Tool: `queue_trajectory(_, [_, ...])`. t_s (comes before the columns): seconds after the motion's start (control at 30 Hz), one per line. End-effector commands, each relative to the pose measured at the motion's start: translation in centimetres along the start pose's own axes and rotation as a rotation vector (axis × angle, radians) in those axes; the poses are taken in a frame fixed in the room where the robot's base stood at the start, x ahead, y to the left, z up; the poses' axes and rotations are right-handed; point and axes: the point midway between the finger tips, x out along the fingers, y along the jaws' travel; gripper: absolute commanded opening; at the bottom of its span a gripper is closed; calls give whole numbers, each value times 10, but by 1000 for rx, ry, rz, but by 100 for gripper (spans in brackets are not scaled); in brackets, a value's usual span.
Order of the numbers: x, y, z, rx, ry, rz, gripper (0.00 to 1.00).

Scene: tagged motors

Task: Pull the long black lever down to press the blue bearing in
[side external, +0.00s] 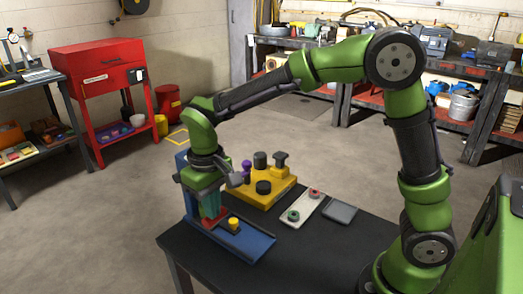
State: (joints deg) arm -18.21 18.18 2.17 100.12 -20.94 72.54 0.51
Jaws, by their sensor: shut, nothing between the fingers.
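The press stands at the left end of the black table, with a blue base (246,240), a blue upright (182,165) behind, and red (214,216) and teal (210,203) parts under its dark head. My gripper (207,164) points down at the top of the press, shut and with nothing held. A dark grey bar with a rounded end (237,180) sticks out right beside it; I cannot tell for sure whether this is the lever or whether my gripper touches it. A small yellow piece (234,223) sits on the blue base. I cannot make out the blue bearing.
A yellow block (264,198) with black and purple parts stands behind and right of the press. A white tray (301,209) with green and red rings and a grey plate (340,213) lie right of it. The table front (320,250) is clear.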

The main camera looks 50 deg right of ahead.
Motion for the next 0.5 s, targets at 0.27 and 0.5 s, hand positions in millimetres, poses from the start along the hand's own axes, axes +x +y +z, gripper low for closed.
queue_trajectory(0.27, [10,0,1,1,-9,1,0])
queue_trajectory(0.5, [10,0,2,1,-9,1,0])
